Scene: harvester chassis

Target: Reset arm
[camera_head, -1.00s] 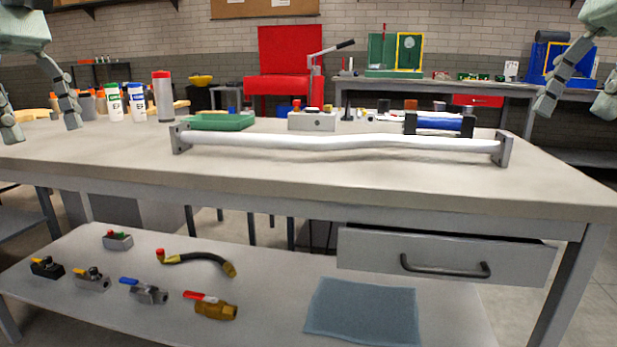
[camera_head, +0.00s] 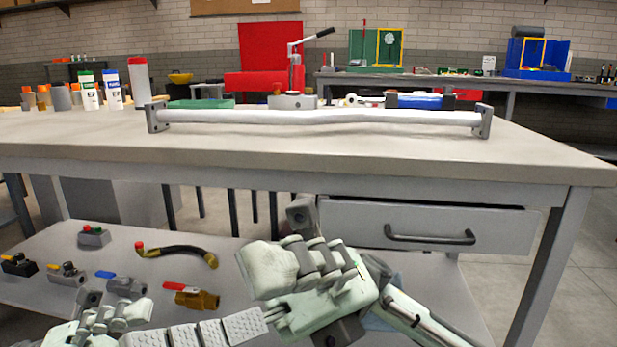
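My two grippers are low in front of the bench, their pale green-grey parts overlapping in the bottom of the view. My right gripper (camera_head: 255,300) is at bottom centre, in front of the lower shelf (camera_head: 215,260). Its fingers look spread, with textured pads showing and nothing between them. My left gripper (camera_head: 105,318) is at the bottom left, partly cut off by the picture edge, so its opening is unclear. I see no object held. Neither gripper appears to touch the bench.
A white bar (camera_head: 310,117) with grey end brackets lies across the bench top (camera_head: 300,152). A grey drawer (camera_head: 425,228) is below it at right. The shelf holds a brass valve with a red handle (camera_head: 192,297), a bent hose (camera_head: 180,250) and several small fittings. A blue cloth is mostly hidden.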

